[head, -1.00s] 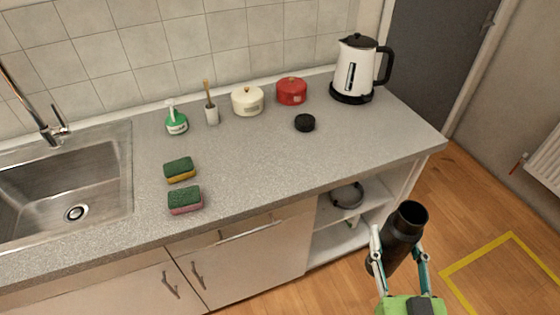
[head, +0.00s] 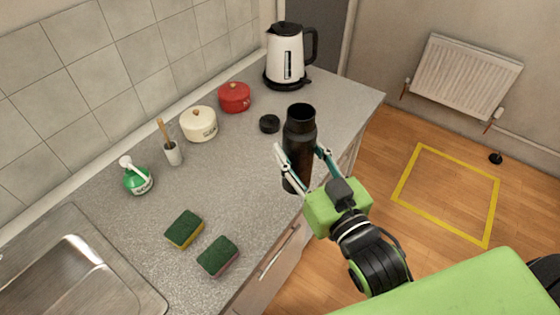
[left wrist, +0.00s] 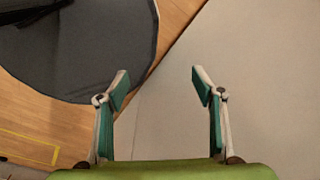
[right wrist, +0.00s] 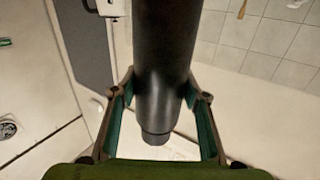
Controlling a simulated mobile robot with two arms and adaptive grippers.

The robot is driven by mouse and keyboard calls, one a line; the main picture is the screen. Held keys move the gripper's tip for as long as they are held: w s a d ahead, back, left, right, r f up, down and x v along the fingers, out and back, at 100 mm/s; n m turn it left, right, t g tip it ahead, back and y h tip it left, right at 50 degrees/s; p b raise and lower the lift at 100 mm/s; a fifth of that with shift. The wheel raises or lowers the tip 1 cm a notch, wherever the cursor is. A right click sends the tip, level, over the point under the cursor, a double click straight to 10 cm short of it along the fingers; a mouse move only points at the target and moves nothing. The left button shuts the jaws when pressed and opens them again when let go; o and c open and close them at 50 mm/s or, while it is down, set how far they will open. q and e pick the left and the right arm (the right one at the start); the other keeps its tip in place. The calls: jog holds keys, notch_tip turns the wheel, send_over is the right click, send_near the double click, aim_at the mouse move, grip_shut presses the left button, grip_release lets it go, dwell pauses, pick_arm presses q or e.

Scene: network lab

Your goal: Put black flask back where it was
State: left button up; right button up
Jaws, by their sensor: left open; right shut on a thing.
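The black flask (head: 299,128) is upright with its dark round top showing, at the counter's front edge in the head view. My right gripper (head: 300,152) is shut around its body from the front. In the right wrist view the flask (right wrist: 166,45) stands between both fingers. Whether its base touches the counter I cannot tell. A small round black lid-like piece (head: 269,124) lies on the grey counter (head: 225,175), left of the flask. My left gripper (left wrist: 160,74) is open and empty, seen only in the left wrist view.
A kettle (head: 289,55), red pot (head: 234,97), cream pot (head: 199,124), brush holder (head: 173,153) and green bottle (head: 138,179) line the wall. Two sponges (head: 184,229) (head: 218,256) lie near the sink (head: 75,275). The counter's middle is clear. A yellow square (head: 402,187) marks the floor.

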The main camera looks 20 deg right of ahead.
jog(key=b, duration=0.1)
jog(key=w+d+f+b, duration=0.1)
jog(key=b, duration=0.1)
jog(key=shift+w+d+f, duration=0.1)
jog(key=shift+w+f, duration=0.15)
jog(key=shift+w, duration=0.05)
pick_arm(q)
jog(key=shift+w+d+f+p, duration=0.1)
jog(key=shift+d+f+p, duration=0.25)
jog(key=shift+f, duration=0.3)
jog(key=shift+w+d+f+p, duration=0.1)
jog(key=shift+d+f+p, duration=0.1)
jog(key=shift+d+f, duration=0.3)
pick_arm(e)
jog(key=w+f, duration=1.1)
jog(key=shift+w+d+f, duration=0.15)
jog(key=shift+w, duration=0.25)
pick_arm(q)
jog(key=shift+a+f, duration=0.1)
jog(key=shift+a, duration=0.1)
